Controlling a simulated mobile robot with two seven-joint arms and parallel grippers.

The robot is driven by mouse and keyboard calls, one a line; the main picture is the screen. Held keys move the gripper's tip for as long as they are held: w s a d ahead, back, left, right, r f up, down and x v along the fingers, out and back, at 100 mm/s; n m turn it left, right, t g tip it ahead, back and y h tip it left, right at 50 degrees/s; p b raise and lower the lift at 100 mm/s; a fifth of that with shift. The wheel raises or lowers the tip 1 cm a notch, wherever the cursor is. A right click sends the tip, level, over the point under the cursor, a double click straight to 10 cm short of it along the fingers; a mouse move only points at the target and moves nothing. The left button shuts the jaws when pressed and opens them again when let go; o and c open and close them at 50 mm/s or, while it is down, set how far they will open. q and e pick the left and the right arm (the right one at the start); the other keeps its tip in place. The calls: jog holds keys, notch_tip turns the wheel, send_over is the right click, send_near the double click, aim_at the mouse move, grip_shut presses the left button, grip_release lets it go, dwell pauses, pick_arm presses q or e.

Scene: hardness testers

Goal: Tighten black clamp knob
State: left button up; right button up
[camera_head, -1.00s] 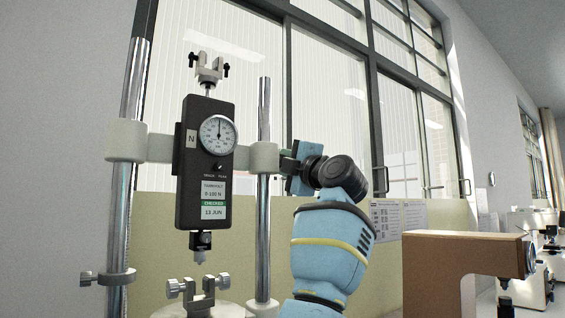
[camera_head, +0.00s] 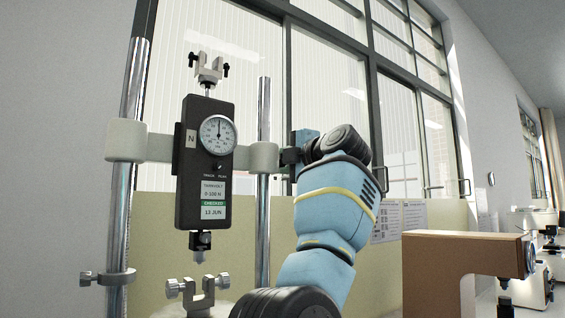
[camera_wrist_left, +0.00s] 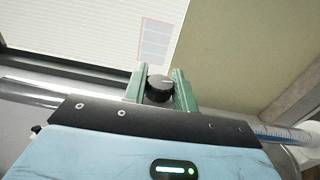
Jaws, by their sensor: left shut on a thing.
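The black clamp knob (camera_wrist_left: 159,89) shows in the left wrist view, with a light mark on its top. It sits between the two green fingers of my left gripper (camera_wrist_left: 159,98), which is shut on it. In the head view my left gripper (camera_head: 293,158) is at the right end of the pale crossbar clamp (camera_head: 263,157), beside the right steel post. The knob is hard to tell apart from the dark gripper parts there. My right gripper is in neither view.
A dark force gauge (camera_head: 206,165) with a round dial hangs on the crossbar between two steel posts (camera_head: 129,170). A lower grip (camera_head: 199,290) stands below it.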

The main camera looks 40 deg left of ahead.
pick_arm(q)
jog(key=o, duration=0.9)
jog(key=shift+o, duration=0.2)
jog(key=v, duration=0.7)
jog(key=shift+d, duration=0.4)
jog(key=shift+s, duration=0.1)
